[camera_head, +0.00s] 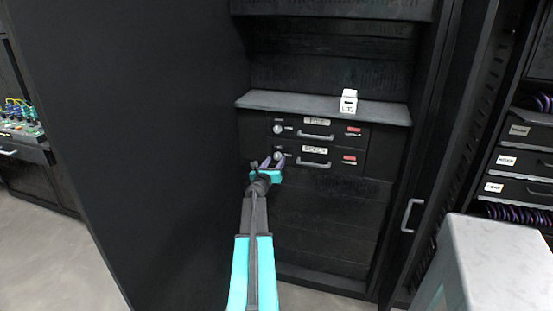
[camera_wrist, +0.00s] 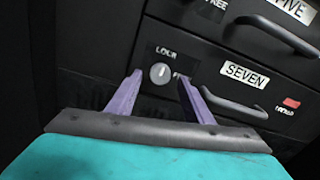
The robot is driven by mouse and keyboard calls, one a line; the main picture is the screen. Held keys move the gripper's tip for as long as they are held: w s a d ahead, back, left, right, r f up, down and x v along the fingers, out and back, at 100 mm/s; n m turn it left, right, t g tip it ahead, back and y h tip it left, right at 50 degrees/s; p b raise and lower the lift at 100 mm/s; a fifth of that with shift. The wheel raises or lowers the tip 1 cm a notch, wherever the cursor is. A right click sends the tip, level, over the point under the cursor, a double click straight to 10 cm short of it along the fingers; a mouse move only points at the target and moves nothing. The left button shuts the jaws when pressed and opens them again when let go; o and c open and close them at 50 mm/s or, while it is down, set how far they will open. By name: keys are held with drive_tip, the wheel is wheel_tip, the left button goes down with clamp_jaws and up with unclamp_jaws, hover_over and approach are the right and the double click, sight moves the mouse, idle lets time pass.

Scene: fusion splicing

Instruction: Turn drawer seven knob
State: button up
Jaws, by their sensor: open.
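The drawer seven knob (camera_wrist: 159,73) is a round silver knob with a slot, set on a dark plate with "LOCK" printed above it. It sits left of the "SEVEN" label (camera_wrist: 245,74) and the drawer seven handle (camera_wrist: 232,104). My gripper (camera_wrist: 157,88) is open, with one purple finger at the knob's lower left and the other at its lower right. The fingers appear apart from the knob. In the head view my gripper (camera_head: 273,161) is in front of the lower drawer (camera_head: 337,158), close to its knob, which it partly covers.
Drawer five (camera_head: 345,133), with its own knob (camera_head: 278,129) and handle, is directly above. A grey shelf (camera_head: 300,104) with a small white labelled box (camera_head: 348,101) juts out over both drawers. A tall black panel (camera_head: 150,150) stands close on the left.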

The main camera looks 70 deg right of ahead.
sight(277, 158)
drive_tip(key=shift+d, duration=1.45)
drive_tip(key=c, duration=0.9)
drive_tip(key=shift+d, duration=0.2)
drive_tip(key=shift+c, duration=0.8)
drive_tip(key=shift+a, duration=0.15)
